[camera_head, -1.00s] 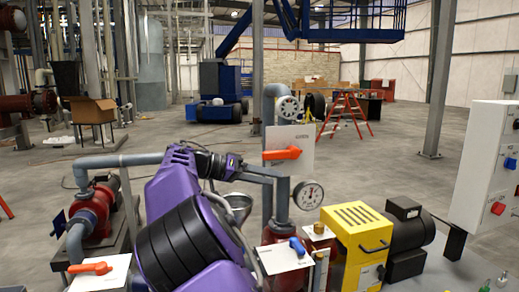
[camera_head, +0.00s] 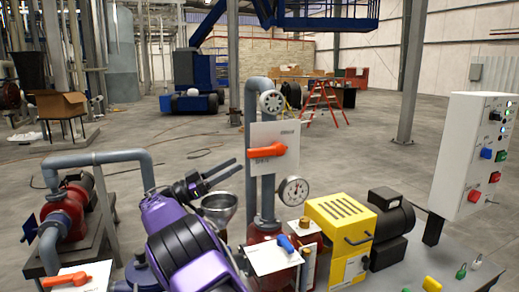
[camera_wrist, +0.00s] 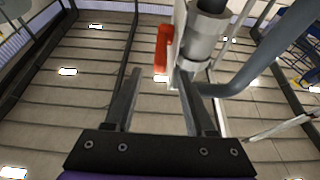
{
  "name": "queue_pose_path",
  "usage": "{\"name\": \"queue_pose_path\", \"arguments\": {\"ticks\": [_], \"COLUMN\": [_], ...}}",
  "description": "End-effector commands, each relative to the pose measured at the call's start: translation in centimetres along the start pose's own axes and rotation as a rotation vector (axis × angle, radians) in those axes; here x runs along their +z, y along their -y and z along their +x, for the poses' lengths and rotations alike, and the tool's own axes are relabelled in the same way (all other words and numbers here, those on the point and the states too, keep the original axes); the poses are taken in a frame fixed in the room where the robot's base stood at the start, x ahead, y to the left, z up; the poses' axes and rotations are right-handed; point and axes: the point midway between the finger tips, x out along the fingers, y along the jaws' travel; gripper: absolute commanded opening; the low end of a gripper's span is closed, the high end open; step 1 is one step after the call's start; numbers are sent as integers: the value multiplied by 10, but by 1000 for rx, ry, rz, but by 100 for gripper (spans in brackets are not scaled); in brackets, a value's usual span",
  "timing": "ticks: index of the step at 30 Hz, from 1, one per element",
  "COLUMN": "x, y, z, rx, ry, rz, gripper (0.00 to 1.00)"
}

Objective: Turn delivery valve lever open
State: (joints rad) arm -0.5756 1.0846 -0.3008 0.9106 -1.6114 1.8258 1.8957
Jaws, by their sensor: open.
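An orange lever (camera_head: 267,150) lies roughly level across an upright white plate (camera_head: 288,136) on the grey vertical pipe. In the wrist view the orange lever (camera_wrist: 162,48) shows edge-on, beyond the fingertips near the top centre. My gripper (camera_head: 239,165) is open and empty, its two fingers pointing right and up, left of the lever in the head view. In the wrist view the gap of my gripper (camera_wrist: 158,72) is clear. A second orange lever (camera_head: 72,279) and a blue lever (camera_head: 285,243) sit lower on white plates. The plate lettering is too small to read.
A pressure gauge (camera_head: 293,190) and a metal funnel (camera_head: 220,207) are close by. A yellow machine (camera_head: 341,227) and a control panel (camera_head: 478,155) stand to the right. A red pump (camera_head: 65,208) is at left. A grey bent pipe (camera_wrist: 262,68) is right of my fingers.

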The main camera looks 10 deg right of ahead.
Motion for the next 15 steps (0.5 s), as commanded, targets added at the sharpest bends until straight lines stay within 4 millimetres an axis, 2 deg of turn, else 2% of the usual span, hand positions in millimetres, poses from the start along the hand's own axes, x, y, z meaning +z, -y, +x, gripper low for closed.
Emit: {"name": "queue_pose_path", "arguments": {"ticks": [3,9,15], "x": [-2,-1,0], "y": [0,0,0], "z": [29,68,92], "rx": [2,1,0], "ry": [2,2,1], "rz": [-1,-2,-1], "gripper": [55,55,55]}}
